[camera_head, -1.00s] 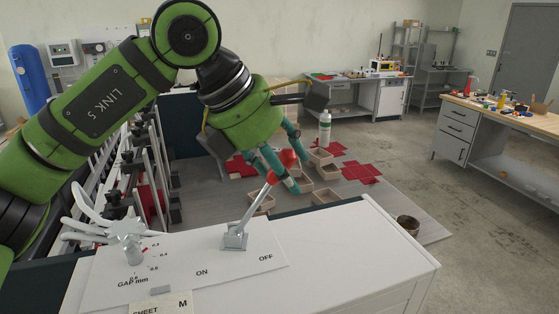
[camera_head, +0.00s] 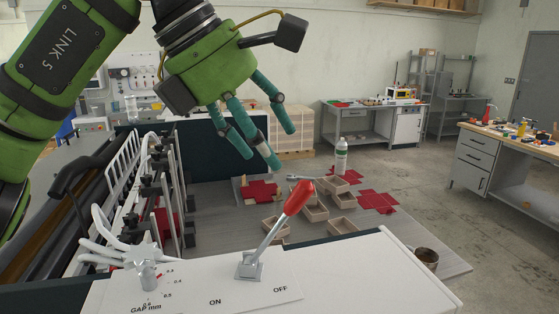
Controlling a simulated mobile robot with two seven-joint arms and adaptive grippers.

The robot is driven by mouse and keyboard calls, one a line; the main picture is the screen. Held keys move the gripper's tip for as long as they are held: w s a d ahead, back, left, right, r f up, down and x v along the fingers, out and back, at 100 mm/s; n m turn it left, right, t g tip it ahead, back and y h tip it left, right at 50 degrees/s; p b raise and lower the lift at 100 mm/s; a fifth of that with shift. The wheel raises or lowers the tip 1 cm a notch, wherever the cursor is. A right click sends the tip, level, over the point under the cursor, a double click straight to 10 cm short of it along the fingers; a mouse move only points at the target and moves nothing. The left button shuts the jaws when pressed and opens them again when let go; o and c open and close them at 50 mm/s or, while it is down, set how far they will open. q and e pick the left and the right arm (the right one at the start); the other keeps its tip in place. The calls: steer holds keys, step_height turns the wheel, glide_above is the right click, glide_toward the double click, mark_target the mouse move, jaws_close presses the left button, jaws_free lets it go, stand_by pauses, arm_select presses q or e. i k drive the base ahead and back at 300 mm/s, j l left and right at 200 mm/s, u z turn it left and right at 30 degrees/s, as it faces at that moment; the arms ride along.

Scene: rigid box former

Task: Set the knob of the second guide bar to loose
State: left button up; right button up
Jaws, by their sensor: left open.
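My left gripper (camera_head: 266,152) hangs from the green arm at upper centre. Its teal fingers are spread open and empty, above and behind the red-handled lever. The guide bars (camera_head: 174,195) are pale upright bars with dark clamps in a row at the left, on the machine. Small black knobs (camera_head: 150,141) show along the row, left of the gripper and apart from it. I cannot tell which knob belongs to the second bar, or how it is set. My right gripper is not in view.
A white panel (camera_head: 350,268) in front carries a lever (camera_head: 298,197) leaning right and a star-shaped gap knob (camera_head: 146,262). Behind it, small trays (camera_head: 341,226), red cut sheets (camera_head: 377,202) and a bottle (camera_head: 341,155) occupy a grey surface. A tin (camera_head: 427,258) stands right.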

mark_target(131, 221)
steer(key=k, duration=1.5)
